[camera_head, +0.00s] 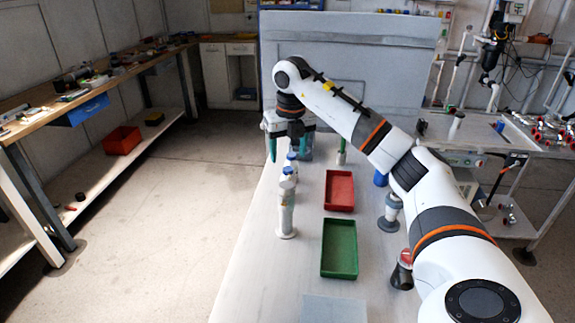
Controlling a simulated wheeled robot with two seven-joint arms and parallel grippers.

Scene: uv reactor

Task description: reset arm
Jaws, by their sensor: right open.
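My right arm reaches in from the lower right and bends over the far part of the light table (258,270). My right gripper (290,146) points down at the table's far left part, with its green-tipped fingers spread apart and nothing visible between them. White-and-grey bottle-like parts (287,208) stand upright on the table just in front of it and partly overlap it in the picture. I cannot tell whether the gripper touches anything behind them. My left gripper is not in view.
A red tray (339,190) and a green tray (339,248) lie empty on the table. Grey fittings (390,213) stand to their right, close to my arm. A grey panel (400,55) rises behind the table. Open floor (185,215) lies to the left, before a workbench (95,85).

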